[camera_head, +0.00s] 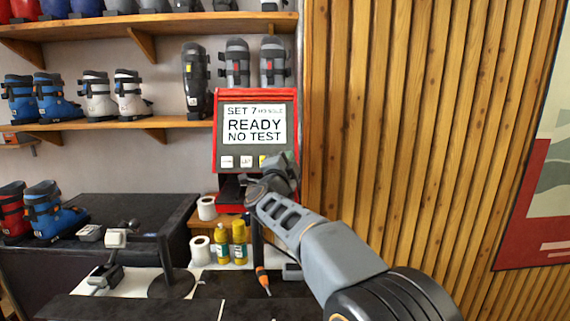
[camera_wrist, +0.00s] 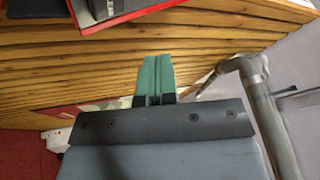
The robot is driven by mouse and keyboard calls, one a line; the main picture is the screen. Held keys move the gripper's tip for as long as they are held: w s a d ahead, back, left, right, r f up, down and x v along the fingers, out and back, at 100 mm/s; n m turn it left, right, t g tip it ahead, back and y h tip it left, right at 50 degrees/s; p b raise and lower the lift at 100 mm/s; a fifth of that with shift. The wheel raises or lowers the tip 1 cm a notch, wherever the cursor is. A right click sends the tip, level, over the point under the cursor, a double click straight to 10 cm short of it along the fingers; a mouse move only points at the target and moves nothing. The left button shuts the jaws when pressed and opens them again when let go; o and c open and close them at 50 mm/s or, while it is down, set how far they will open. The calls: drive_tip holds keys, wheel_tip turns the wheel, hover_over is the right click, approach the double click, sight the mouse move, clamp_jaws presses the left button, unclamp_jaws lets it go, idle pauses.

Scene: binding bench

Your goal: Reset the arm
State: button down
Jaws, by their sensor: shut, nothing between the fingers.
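My arm reaches up from the lower right in the head view, and its end stands in front of the red-framed machine (camera_head: 221,157). My gripper (camera_head: 290,156) is at the lower right of the machine's screen and covers part of its button row. In the wrist view my gripper (camera_wrist: 154,60) shows as two green fingers lying together with nothing between them. It is shut and empty. I cannot tell whether it touches the machine.
The machine's screen (camera_head: 254,124) reads "SET 7", "READY", "NO TEST". Ski boots (camera_head: 133,92) line the shelves at left. The bench below holds white rolls (camera_head: 200,250), yellow bottles (camera_head: 240,242) and an orange-handled tool (camera_head: 262,279). A slatted wood wall (camera_head: 420,130) stands at right.

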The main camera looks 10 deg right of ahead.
idle(0.4)
drive_tip(key=w+a+f+n+g+y, duration=0.1)
drive_tip(key=w+a+f+n+y, duration=0.1)
drive_tip(key=a+f+n+y, duration=0.6)
drive_tip(key=s+a+f+n+g+y, duration=0.1)
drive_tip(key=s+f+n+g+y, duration=0.4)
drive_tip(key=f, duration=0.3)
drive_tip(key=s+d+f+n+g, duration=0.2)
drive_tip(key=s+f+n+g, duration=0.55)
drive_tip(key=s, duration=0.75)
drive_tip(key=s+d+f+h, duration=0.1)
drive_tip(key=s+d+f, duration=0.1)
drive_tip(key=s, duration=0.5)
drive_tip(key=s+d+f+g+h, duration=0.1)
drive_tip(key=s+d+f, duration=0.1)
drive_tip(key=s+d, duration=0.3)
drive_tip(key=shift+s+f+m+h, duration=0.3)
drive_tip(key=shift+s+f+m, duration=0.15)
drive_tip(key=shift+s, duration=0.9)
drive_tip(key=shift+d, duration=0.1)
